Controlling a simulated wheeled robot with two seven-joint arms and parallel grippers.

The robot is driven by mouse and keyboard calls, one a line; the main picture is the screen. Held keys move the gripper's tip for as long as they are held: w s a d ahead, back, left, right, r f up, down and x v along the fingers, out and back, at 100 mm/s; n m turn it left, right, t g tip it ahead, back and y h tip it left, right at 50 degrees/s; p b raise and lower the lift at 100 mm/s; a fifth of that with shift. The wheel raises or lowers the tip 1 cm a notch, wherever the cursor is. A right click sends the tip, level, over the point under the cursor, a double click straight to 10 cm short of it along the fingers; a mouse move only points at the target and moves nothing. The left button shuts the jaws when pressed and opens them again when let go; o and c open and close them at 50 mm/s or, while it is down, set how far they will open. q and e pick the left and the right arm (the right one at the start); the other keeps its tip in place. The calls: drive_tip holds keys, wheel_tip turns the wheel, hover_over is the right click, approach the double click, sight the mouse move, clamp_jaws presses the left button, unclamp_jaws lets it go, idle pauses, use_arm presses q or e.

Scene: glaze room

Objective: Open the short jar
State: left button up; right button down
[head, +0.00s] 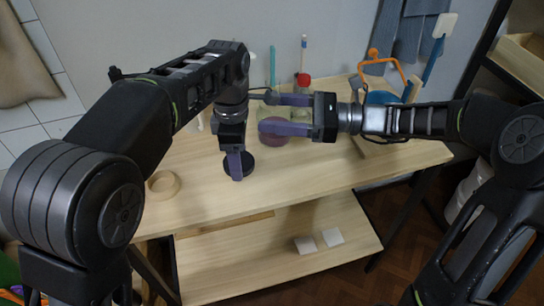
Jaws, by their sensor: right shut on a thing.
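A squat mauve round thing, which looks like the short jar (273,140), stands on the wooden table, partly hidden by my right gripper. My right gripper (287,113) comes in level from the right with one finger on its far side and one on its near side, and is shut on it. My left gripper (237,164) points down to the left of the jar, its fingers in front of a dark round disc (246,170). Whether that disc is a lid, and whether the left fingers touch it, I cannot tell.
A pale wooden ring (162,184) lies at the table's left. A red-based holder (303,79) and an orange-handled tool (385,66) stand at the back. The table's front right is clear.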

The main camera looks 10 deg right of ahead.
drive_tip(key=shift+s, duration=0.1)
hover_over(275, 167)
drive_tip(key=shift+f, duration=3.1)
drive_tip(key=shift+f, duration=0.1)
drive_tip(key=shift+f, duration=1.75)
drive_tip(key=shift+f, duration=0.15)
drive_tip(key=shift+c, duration=1)
unclamp_jaws()
